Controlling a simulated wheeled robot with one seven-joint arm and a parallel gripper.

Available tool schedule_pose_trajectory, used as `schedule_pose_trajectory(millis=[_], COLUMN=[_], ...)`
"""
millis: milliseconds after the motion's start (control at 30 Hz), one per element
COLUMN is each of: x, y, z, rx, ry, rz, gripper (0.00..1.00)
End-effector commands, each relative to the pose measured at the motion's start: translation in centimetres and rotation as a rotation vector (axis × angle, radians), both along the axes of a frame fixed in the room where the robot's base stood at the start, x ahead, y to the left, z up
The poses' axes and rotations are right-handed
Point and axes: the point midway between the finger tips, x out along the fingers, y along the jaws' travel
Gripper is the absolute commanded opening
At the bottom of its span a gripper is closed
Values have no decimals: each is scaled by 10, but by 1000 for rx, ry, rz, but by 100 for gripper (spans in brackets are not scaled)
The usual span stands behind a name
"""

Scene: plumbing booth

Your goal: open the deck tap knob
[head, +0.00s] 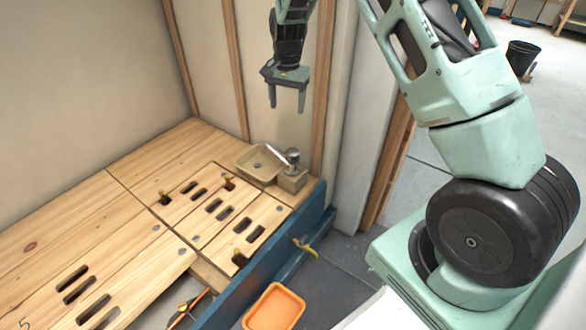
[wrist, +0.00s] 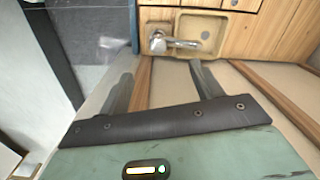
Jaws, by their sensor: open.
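The deck tap (head: 291,157) stands on a small wooden block at the back right corner of the wooden bench. It has a round metal knob or body and a spout that points left over a small beige basin (head: 258,164). In the wrist view the tap (wrist: 158,42) shows near the top, with its spout pointing right over the basin (wrist: 207,35). My gripper (head: 287,110) is open and empty, pointing down, above the tap and apart from it. In the wrist view my gripper's two fingers (wrist: 160,75) are spread, with the tap beyond their tips.
The wooden bench (head: 100,205) has slots and several brass fittings. A blue rail (head: 262,262) with a brass valve (head: 305,247) runs along its front. An orange tray (head: 274,308) lies below. The wall and a wooden post (head: 325,75) stand close behind my gripper.

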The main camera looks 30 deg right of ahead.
Motion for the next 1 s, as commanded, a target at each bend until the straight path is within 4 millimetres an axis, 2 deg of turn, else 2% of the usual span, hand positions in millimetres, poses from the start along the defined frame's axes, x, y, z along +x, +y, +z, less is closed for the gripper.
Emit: schedule_pose_trajectory(millis=[33, 200, 367, 800, 1000], x=[4, 8, 8, 7, 7], y=[-11, -26, -26, -26, -26], z=[-18, -31, -51, -143, -178], rx=[-9, -23, -23, -22, -22], ry=[2, 3, 5, 5, 4], rz=[-28, -68, -70, -69, -68], gripper=[65, 65, 65, 65, 65])
